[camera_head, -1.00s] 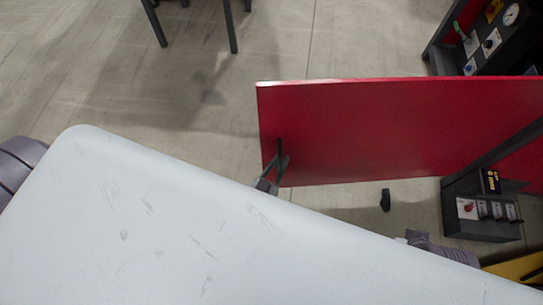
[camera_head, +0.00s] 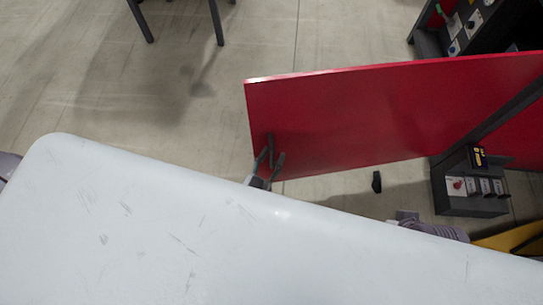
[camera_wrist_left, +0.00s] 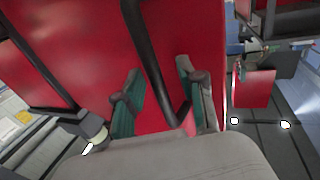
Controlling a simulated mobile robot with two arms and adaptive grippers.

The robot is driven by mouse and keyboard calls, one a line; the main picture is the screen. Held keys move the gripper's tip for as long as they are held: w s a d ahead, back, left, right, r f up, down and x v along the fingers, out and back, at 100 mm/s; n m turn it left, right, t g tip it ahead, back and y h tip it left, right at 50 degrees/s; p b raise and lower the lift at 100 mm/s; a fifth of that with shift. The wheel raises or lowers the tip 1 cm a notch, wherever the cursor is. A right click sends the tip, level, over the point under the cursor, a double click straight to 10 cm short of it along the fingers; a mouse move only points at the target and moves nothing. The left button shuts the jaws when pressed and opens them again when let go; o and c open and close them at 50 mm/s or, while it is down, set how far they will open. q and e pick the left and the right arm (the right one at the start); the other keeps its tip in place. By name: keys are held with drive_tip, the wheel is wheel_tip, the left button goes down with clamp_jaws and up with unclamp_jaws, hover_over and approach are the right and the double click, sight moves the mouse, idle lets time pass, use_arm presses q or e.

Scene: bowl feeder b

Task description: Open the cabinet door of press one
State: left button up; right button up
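The red cabinet door (camera_head: 350,115) stands swung out across the head view, apart from the dark press frame at the right. My left gripper (camera_head: 270,162) is at the door's lower left corner. In the left wrist view, my left gripper (camera_wrist_left: 162,100) has its two green-padded fingers spread. A long black handle bar (camera_wrist_left: 147,50) runs between them in front of the red door panel (camera_wrist_left: 85,40). I cannot tell whether either finger touches the bar. A small dark piece below the door may belong to my right gripper; its state is unclear.
A dark control box (camera_head: 468,190) with several switches stands at the lower right. Another dark panel with gauges (camera_head: 465,25) is at the upper right. Dark table legs (camera_head: 218,20) stand at the top. Grey floor (camera_head: 150,80) left of the door is clear.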

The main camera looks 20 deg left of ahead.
use_arm(q)
drive_tip(key=shift+s, duration=0.25)
drive_tip(key=s+a, duration=0.1)
drive_tip(key=s, duration=1)
drive_tip(key=shift+s+a, duration=0.2)
drive_tip(key=shift+a, duration=0.1)
drive_tip(key=shift+w, duration=0.1)
